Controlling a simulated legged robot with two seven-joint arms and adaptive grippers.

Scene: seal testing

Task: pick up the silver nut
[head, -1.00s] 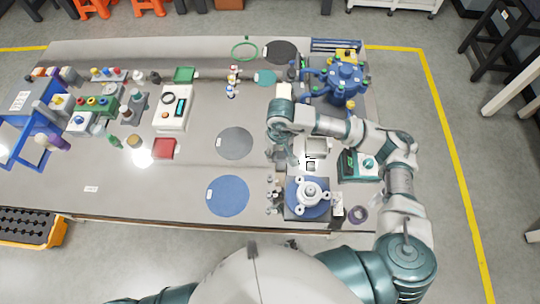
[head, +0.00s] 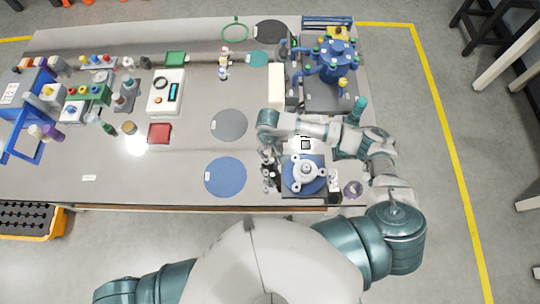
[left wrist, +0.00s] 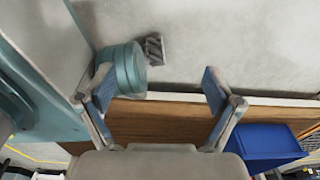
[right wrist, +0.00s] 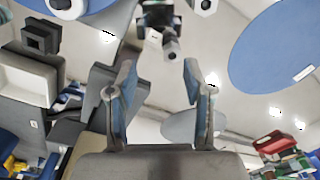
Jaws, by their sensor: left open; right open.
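My right gripper (head: 268,158) points down over the front of the table, just left of the white three-lobed flange (head: 304,173). In the right wrist view its fingers (right wrist: 158,75) are open and empty. A small silver piece (right wrist: 171,47), possibly the silver nut, shows beyond and between the fingertips, next to a dark fitting with green parts (right wrist: 157,18). In the head view small silver and dark parts (head: 268,181) stand there, too small to tell apart. My left gripper (left wrist: 157,77) is open and empty in the left wrist view; the head view does not show it.
A blue disc (head: 225,177) and a grey disc (head: 229,125) lie left of my right gripper. A blue multi-arm machine (head: 334,60) stands at the back right. A blue bin (left wrist: 265,147) shows in the left wrist view. The front left of the table is mostly clear.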

